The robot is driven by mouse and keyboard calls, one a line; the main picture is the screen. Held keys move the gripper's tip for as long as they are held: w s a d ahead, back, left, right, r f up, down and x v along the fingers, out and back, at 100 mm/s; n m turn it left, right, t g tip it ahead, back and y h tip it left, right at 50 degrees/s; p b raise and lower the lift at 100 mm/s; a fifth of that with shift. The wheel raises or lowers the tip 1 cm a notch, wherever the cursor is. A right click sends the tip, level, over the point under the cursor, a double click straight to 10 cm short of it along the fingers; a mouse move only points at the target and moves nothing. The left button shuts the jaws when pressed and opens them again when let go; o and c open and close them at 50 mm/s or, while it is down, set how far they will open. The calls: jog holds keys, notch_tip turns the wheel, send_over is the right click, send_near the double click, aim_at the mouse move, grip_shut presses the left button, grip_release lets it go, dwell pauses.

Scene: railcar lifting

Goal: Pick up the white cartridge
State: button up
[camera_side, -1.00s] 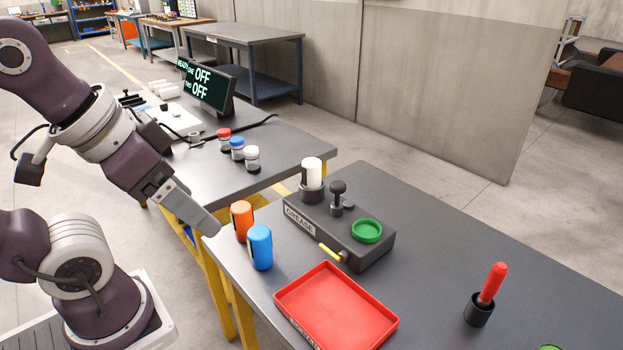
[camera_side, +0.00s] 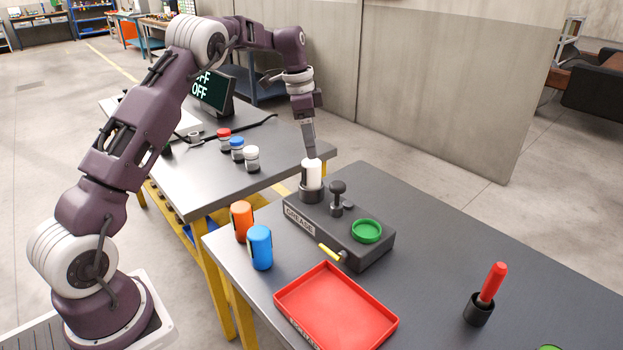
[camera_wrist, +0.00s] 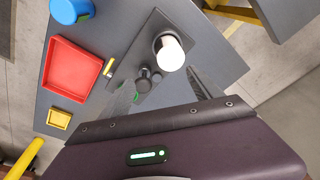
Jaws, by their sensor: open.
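The white cartridge (camera_side: 313,172) stands upright in a dark round holder (camera_side: 311,194) at the back left end of the black grease station (camera_side: 345,232). In the wrist view the white cartridge (camera_wrist: 169,54) shows from above, ahead of my fingers. My gripper (camera_side: 312,155) points down just above and behind the cartridge's top. My gripper (camera_wrist: 165,85) is open and empty in the wrist view, with its two fingers spread apart. I cannot tell from the side view whether a finger touches the cartridge.
A black knob (camera_side: 337,192) and a green round dish (camera_side: 367,231) sit on the station. Orange (camera_side: 242,221) and blue (camera_side: 259,247) cartridges stand left of it, with a red tray (camera_side: 336,308) in front. A red-handled tool (camera_side: 492,285) stands right. The table between is clear.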

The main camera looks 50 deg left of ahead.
jog(key=m, duration=0.1)
send_over(313, 172)
jog(key=a, duration=0.3)
jog(key=f, duration=0.3)
jog(key=w+f, duration=0.1)
jog(key=shift+d+f, duration=0.25)
jog(key=shift+f, duration=0.05)
jog(key=f, duration=0.7)
jog(key=shift+w+d, duration=0.25)
jog(key=shift+w, duration=0.1)
jog(key=shift+r, duration=0.1)
grip_shut()
